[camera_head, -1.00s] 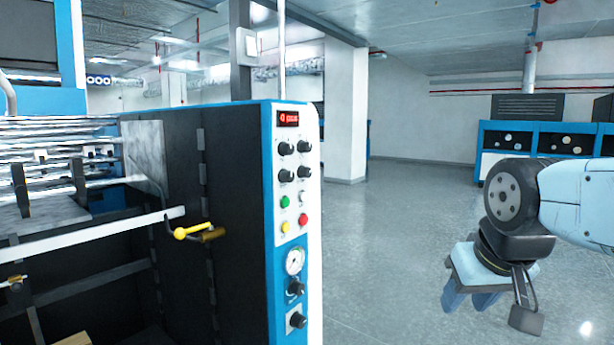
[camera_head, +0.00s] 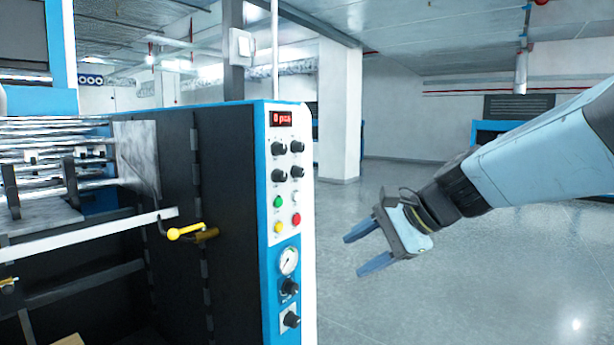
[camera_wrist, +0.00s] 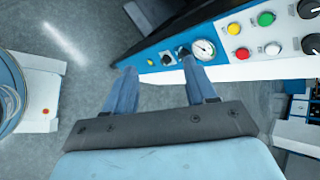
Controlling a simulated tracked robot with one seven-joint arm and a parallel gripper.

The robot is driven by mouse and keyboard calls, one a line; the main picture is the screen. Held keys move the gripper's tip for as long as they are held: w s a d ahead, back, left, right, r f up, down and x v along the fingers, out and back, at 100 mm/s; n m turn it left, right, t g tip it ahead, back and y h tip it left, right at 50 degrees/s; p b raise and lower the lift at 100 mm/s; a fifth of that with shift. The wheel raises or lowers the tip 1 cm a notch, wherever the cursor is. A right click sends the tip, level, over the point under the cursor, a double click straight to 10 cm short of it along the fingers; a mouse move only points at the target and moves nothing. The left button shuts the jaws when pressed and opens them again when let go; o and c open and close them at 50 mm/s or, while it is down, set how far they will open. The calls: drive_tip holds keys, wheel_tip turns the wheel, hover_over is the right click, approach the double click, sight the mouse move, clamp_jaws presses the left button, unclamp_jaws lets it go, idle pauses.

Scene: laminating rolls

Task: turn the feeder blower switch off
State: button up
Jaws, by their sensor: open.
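The control panel (camera_head: 289,205) on the blue-edged machine carries several black knobs, coloured buttons, a red display and a round gauge (camera_head: 289,261). Below the gauge are a black knob (camera_head: 290,287) and a lowest black knob (camera_head: 291,320). Labels are too small to read, so I cannot tell which one is the feeder blower switch. My gripper (camera_head: 355,255) is open and empty, right of the panel and apart from it, fingers pointing left. In the wrist view the lowest knob (camera_wrist: 166,60) shows between my fingertips (camera_wrist: 158,68); the right finger partly covers the other knob's area near the gauge.
A yellow-handled lever (camera_head: 187,232) sticks out on the machine's dark side. A white pillar (camera_head: 339,110) stands behind. The floor (camera_head: 460,280) right of the machine is clear. In the wrist view, a white box (camera_wrist: 38,100) stands at the left.

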drive_tip(key=w+a+r+m+t+y, duration=0.1)
drive_tip(key=w+r+m+t+y, duration=0.1)
drive_tip(key=w+r+m+y, duration=0.4)
drive_tip(key=m+t, duration=0.4)
drive_tip(key=m, duration=0.4)
approach(302, 174)
drive_tip(key=x, duration=0.8)
drive_tip(key=shift+w+a, duration=0.15)
drive_tip(key=shift+w, duration=0.05)
